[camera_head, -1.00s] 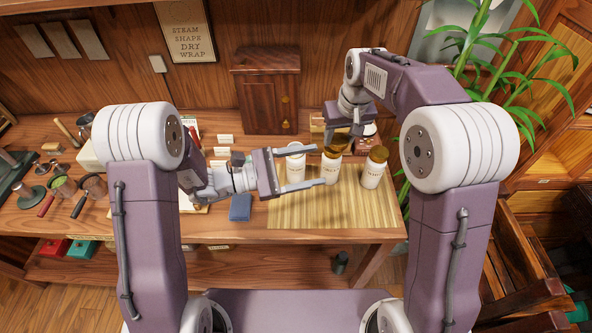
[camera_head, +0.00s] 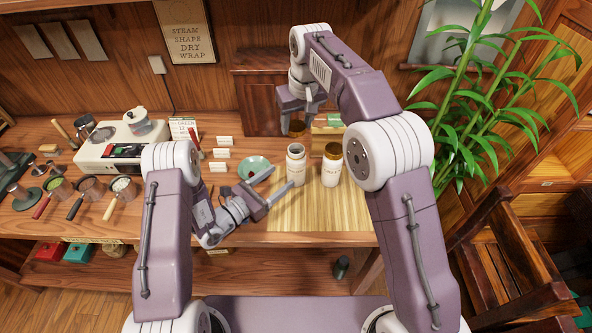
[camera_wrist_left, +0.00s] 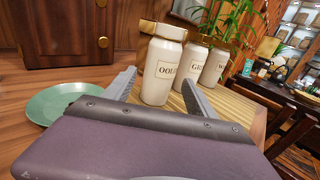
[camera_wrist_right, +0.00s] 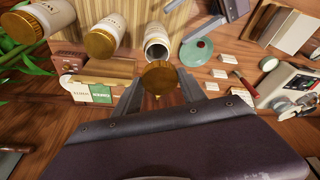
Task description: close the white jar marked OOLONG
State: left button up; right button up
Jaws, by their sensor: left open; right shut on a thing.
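The white OOLONG jar (camera_head: 296,168) stands upright and open on the bamboo mat (camera_head: 308,217); its label shows in the left wrist view (camera_wrist_left: 163,73). Its dark mouth faces the right wrist view (camera_wrist_right: 157,46). My right gripper (camera_head: 298,116) is shut on a gold-brown lid (camera_wrist_right: 160,76) and holds it behind the jar, apart from it. The lid also shows in the head view (camera_head: 297,128). My left gripper (camera_head: 281,180) is open and empty, at the jar's front left. In the left wrist view the jar stands beyond and between its fingers.
A lidded white jar marked GR (camera_wrist_left: 193,62) stands right of the OOLONG jar, with another lidded jar (camera_wrist_left: 214,66) past it. A green saucer (camera_head: 255,168) lies to the left. A wooden cabinet (camera_head: 262,105) stands behind. My right arm hides the mat's right side.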

aim_at(303, 160)
pick_arm(q)
jog(key=x, duration=1.1)
jog(key=shift+d, duration=0.15)
grip_shut()
pick_arm(e)
jog(key=shift+f, duration=2.5)
